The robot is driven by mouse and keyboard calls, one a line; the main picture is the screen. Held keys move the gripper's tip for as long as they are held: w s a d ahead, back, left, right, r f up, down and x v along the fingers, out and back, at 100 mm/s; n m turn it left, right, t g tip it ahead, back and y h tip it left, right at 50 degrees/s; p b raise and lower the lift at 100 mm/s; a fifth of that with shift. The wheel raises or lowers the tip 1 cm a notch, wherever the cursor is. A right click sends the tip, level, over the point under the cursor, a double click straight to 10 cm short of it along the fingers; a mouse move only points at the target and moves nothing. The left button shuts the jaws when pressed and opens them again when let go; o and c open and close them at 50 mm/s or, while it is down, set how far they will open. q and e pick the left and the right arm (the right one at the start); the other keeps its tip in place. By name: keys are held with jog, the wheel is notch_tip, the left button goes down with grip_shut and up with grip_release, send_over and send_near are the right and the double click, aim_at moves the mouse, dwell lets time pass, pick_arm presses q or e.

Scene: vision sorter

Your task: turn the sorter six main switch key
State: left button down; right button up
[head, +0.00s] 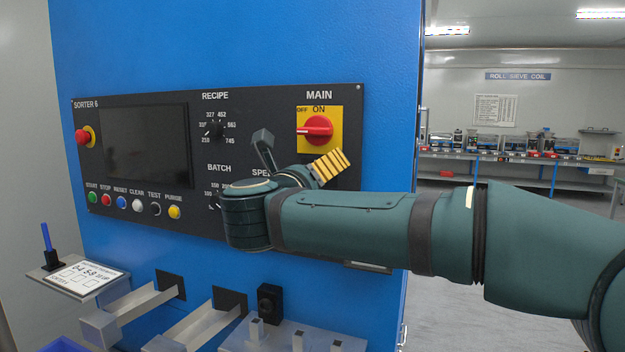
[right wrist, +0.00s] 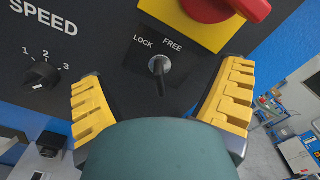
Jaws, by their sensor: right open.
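The sorter 6 panel (head: 150,108) is dark, on a blue cabinet. Its main switch (head: 317,130) is a red handle on a yellow plate, lying sideways toward OFF; it also shows at the top of the right wrist view (right wrist: 212,10). Below it, the key switch (right wrist: 160,65) sits between the labels LOCK and FREE, with a dark bar hanging down from its silver collar. My right gripper (head: 298,160) is open in front of the panel. Its yellow-padded fingers (right wrist: 160,100) stand either side of the key, apart from it. In the head view the gripper hides the key. My left gripper is out of view.
The speed knob (right wrist: 41,76) is left of the fingers. The recipe knob (head: 216,128), screen (head: 143,143) and red emergency stop (head: 84,136) are farther left. Chutes (head: 145,300) stick out below the panel. The cabinet's right edge borders open floor.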

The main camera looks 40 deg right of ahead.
jog(key=v, duration=0.7)
jog(key=shift+s+a, duration=0.2)
jog(key=shift+a, duration=0.15)
dwell(0.4)
dwell(0.3)
